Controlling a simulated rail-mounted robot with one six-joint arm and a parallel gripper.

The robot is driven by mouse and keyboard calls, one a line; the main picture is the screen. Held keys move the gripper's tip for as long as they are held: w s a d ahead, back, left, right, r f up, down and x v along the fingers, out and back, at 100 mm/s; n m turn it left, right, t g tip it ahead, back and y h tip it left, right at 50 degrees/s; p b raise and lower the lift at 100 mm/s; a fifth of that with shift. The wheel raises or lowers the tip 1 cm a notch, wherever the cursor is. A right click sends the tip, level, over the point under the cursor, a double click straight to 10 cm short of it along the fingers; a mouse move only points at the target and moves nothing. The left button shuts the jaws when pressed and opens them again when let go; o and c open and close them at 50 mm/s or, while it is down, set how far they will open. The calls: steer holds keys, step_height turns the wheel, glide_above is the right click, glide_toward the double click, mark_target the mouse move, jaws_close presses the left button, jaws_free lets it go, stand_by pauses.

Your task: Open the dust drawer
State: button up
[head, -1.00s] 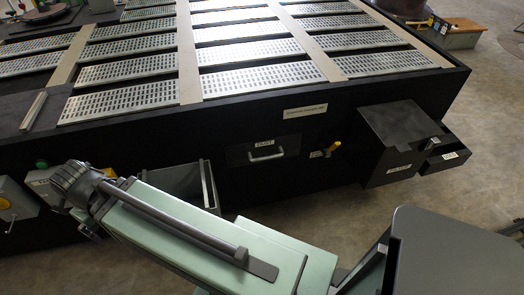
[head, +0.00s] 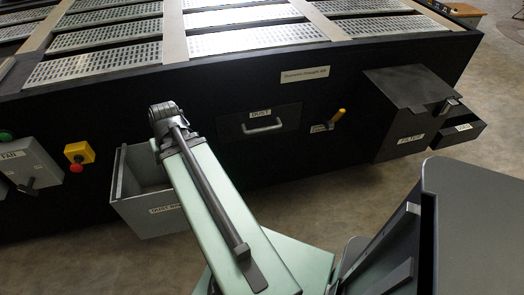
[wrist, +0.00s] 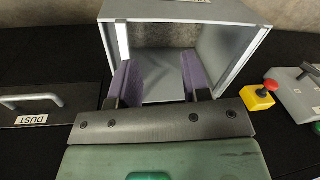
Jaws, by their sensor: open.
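The dust drawer (head: 235,127) is a black panel with a silver bar handle (head: 262,127) and a DUST label. It looks shut, level with the black bench front. In the wrist view the drawer (wrist: 62,76) and its handle (wrist: 30,100) are at the left edge. My gripper (wrist: 156,72) is open and empty in the wrist view. Its two purple-padded fingers show in front of the open grey bin (wrist: 233,62), to one side of the drawer and apart from the handle. In the head view my arm's end is beside the bin, but the fingers cannot be made out.
The grey bin (head: 130,208) hangs open below and left of the drawer. A yellow-orange lever (head: 337,117) is right of the drawer, then a black box (head: 395,125) juts out. A red-yellow stop button (head: 78,155) and grey FAN box (head: 30,160) are left.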

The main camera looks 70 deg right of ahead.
steer(key=s+d+f+m+t+b, duration=0.3)
steer(key=s+d+f+m+b, duration=0.25)
steer(key=d+f+b, duration=0.6)
steer(key=m+t+h+b, duration=0.9)
steer(key=m+t+b, duration=0.1)
steer(key=m+b, duration=0.15)
glide_toward(263, 130)
steer(key=b+x, duration=0.1)
steer(key=x, duration=1)
steer(key=shift+s+f, duration=0.1)
jaws_close()
